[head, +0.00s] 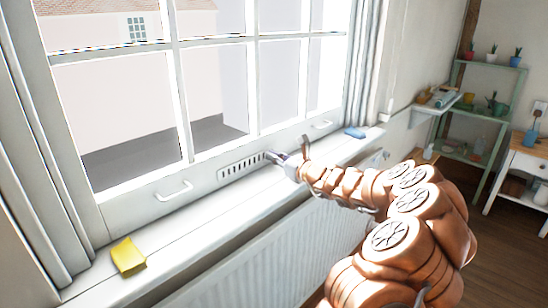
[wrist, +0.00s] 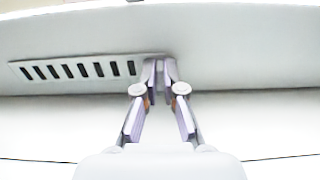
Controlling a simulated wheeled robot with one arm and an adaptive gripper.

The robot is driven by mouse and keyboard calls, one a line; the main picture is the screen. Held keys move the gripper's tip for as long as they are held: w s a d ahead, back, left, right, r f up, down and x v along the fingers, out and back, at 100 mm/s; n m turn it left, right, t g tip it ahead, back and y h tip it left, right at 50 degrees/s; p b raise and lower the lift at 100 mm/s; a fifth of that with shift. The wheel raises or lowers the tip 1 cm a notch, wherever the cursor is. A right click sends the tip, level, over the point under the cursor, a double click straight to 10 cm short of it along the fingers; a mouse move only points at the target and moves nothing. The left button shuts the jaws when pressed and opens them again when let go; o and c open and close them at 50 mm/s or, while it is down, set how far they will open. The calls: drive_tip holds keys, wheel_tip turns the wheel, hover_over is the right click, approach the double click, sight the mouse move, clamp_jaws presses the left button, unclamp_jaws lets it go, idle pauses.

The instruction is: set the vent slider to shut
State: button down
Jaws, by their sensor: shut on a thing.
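The vent (head: 243,166) is a pale plate with a row of dark slots, set low in the window frame above the sill. In the wrist view the vent (wrist: 76,69) lies left of my fingers, and its slots show dark. My gripper (head: 274,157) is at the vent's right end. In the wrist view my gripper (wrist: 160,66) has its fingertips close together against the plate's right end. It is shut on a small part there, apparently the vent slider's knob, which the fingers hide.
A yellow block (head: 129,256) and a blue item (head: 355,132) lie on the white windowsill (head: 195,225). Window handles (head: 174,192) stick out on either side of the vent. A radiator (head: 270,250) is below the sill. A green shelf (head: 478,125) stands at the far right.

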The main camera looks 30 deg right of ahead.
sight(259, 157)
drive_tip(key=shift+s+a+f+b, duration=0.1)
drive_tip(key=shift+s+a+b, duration=0.2)
drive_tip(key=shift+a, duration=0.5)
drive_tip(key=shift+s+a+b, duration=0.1)
drive_tip(key=shift+a+b, duration=0.25)
drive_tip(key=shift+a, duration=0.45)
drive_tip(key=c, duration=1.3)
unclamp_jaws()
drive_tip(key=shift+s+d, duration=0.2)
drive_tip(key=shift+s, duration=0.4)
drive_tip(key=v, duration=1)
drive_tip(key=shift+s, duration=0.35)
